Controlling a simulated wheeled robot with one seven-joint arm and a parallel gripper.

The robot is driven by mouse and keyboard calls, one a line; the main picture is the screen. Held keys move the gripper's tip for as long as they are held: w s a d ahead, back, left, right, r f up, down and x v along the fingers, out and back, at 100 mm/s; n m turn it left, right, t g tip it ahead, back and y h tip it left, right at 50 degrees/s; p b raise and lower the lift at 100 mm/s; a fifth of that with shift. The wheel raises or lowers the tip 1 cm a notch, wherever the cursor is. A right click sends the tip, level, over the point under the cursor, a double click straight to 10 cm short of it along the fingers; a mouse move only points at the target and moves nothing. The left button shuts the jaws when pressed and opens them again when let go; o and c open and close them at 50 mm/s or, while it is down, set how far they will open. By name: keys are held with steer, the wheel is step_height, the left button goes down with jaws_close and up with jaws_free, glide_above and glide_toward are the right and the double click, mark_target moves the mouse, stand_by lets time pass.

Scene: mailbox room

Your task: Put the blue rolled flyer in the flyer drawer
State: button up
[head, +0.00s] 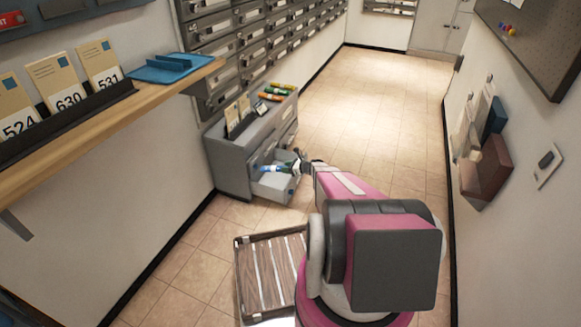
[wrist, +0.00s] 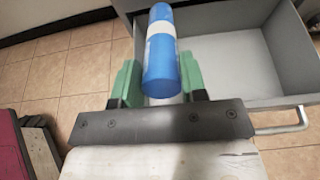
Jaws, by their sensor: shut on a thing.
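The blue rolled flyer (wrist: 162,70) has a white band and sits between the green fingers of my gripper (wrist: 158,85) in the wrist view. My gripper is shut on it. In the head view the flyer (head: 273,168) shows small, in front of my gripper (head: 295,166), over the open drawer of the grey cabinet. The flyer drawer (wrist: 270,65) is pulled out, and its visible inside is bare in the wrist view. It also shows in the head view (head: 272,188). I cannot tell whether the flyer touches the drawer.
Several rolled flyers (head: 276,91) and card holders stand on the grey cabinet (head: 228,165). A wooden slatted tray (head: 268,270) is near my base. A wall shelf (head: 100,115) juts out at left. The tiled floor (head: 385,110) beyond is clear.

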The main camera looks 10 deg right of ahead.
steer(key=shift+w+a+f, duration=0.2)
steer(key=shift+a+f, duration=0.1)
steer(key=shift+f, duration=0.6)
steer(key=shift+w+a+f, duration=0.25)
steer(key=shift+a+f, duration=0.1)
steer(key=shift+f, duration=0.5)
steer(key=shift+w+a+f, duration=0.2)
steer(key=shift+a+f, duration=0.1)
steer(key=shift+f, duration=0.6)
steer(key=o, duration=1)
steer(key=shift+d, duration=0.1)
